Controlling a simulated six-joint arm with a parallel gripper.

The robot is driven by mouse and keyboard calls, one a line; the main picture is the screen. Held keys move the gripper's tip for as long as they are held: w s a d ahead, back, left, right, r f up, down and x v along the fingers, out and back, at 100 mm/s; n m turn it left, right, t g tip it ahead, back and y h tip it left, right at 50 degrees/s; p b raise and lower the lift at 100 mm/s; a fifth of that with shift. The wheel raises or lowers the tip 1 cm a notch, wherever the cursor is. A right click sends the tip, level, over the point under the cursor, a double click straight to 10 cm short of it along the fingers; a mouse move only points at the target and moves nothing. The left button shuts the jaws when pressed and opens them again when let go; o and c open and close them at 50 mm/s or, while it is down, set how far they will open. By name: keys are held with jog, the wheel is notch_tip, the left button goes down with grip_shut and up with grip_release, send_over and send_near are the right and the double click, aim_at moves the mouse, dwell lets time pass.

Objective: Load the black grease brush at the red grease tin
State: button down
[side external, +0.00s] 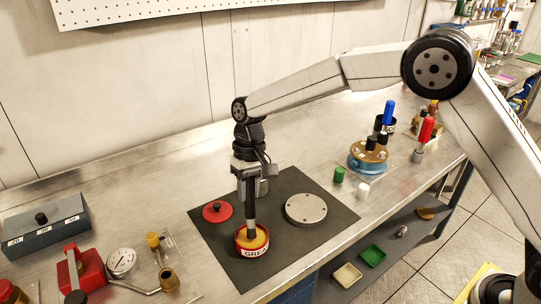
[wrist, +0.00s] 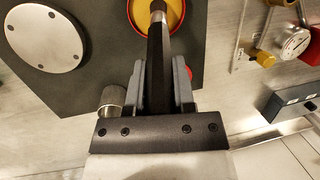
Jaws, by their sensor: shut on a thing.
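The red grease tin (side external: 252,250) stands on the dark mat, open, with yellow grease inside. It also shows at the top of the wrist view (wrist: 133,16), partly cut off. My gripper (side external: 248,186) is above the tin and is shut on the black grease brush (side external: 251,212). The brush points down, and its lower end is at the grease inside the tin. How deep the tip sits I cannot tell. In the wrist view the brush (wrist: 158,50) runs up from between my fingers (wrist: 160,85) to the tin. A red lid (side external: 217,211) with a black knob lies left of the tin.
A round metal plate (side external: 306,209) lies on the dark mat (side external: 285,255), right of the tin. Green (side external: 339,174) and white (side external: 363,189) caps and a blue-brown round housing (side external: 368,157) stand further right. A gauge (side external: 121,262) and red block (side external: 82,270) are at the front left.

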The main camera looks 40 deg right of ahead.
jog(key=shift+f, duration=0.35)
dwell(0.8)
jog(key=shift+r, duration=0.15)
jog(key=shift+r, duration=3.4)
jog(key=s+d+f, duration=0.2)
jog(key=d, duration=0.7)
jog(key=s+d+f, duration=0.3)
jog(key=d, duration=0.7)
jog(key=shift+s+d+f, duration=0.15)
jog(key=shift+d+f, duration=0.05)
jog(key=shift+d, duration=0.1)
